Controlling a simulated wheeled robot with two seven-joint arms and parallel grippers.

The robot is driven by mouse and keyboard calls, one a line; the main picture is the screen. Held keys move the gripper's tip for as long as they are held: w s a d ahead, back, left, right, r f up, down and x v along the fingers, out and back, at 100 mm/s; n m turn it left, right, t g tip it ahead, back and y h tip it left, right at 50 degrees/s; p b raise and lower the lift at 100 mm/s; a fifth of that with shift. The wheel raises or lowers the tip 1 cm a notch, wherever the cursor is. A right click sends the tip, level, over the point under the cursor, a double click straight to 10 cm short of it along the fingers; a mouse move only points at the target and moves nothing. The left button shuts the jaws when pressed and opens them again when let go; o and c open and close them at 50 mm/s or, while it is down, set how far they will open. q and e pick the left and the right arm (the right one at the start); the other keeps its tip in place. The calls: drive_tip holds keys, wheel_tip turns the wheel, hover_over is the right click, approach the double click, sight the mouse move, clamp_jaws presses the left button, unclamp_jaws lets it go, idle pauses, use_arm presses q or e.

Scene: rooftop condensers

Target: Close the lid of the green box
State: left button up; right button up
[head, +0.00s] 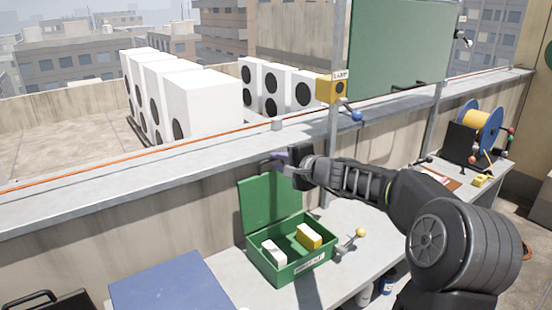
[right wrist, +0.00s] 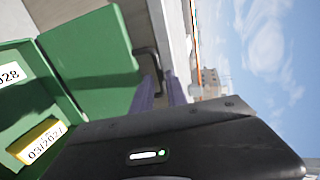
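The green box (head: 290,272) stands on the grey bench with its lid (head: 268,202) standing open at the back, roughly upright. A white block (head: 273,253) and a yellow block (head: 309,237) lie inside. My right gripper (head: 279,157) is at the top edge of the lid, near its right corner. In the right wrist view its two purple fingers (right wrist: 162,92) are a little apart, with nothing clearly between them, beside the green lid (right wrist: 95,55). I cannot tell whether they touch the lid. My left gripper is not in view.
A blue panel (head: 172,282) lies left of the box. A small lever with a yellow knob (head: 361,232) stands just right of it. The concrete parapet (head: 120,205) runs behind the lid. A cable spool (head: 482,128) stands farther right.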

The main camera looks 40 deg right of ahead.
drive_tip(key=shift+x, duration=0.9)
drive_tip(key=shift+c, duration=0.6)
clamp_jaws()
